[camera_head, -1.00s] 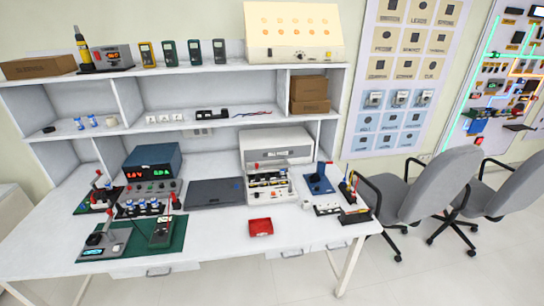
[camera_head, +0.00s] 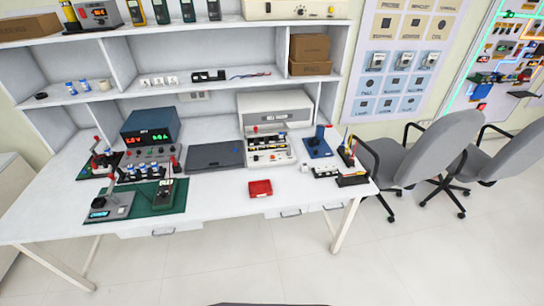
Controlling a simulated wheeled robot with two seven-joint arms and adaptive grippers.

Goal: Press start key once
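I cannot pick out a start key at this size. A beige test unit (camera_head: 275,106) stands on the white table, with a panel of small parts and a red piece at its front. A blue power supply (camera_head: 150,124) with red and green lit digits stands to its left. A grey device (camera_head: 108,207) with a small lit display sits on a green mat (camera_head: 140,202) at the front left. Neither of my grippers shows in the view.
A closed dark laptop-like slab (camera_head: 215,156) lies between the power supply and the test unit. A red tray (camera_head: 260,188) sits near the table's front edge. A blue stand (camera_head: 318,145) is on the right. Grey chairs (camera_head: 430,150) stand beyond the table's right end. The floor in front is clear.

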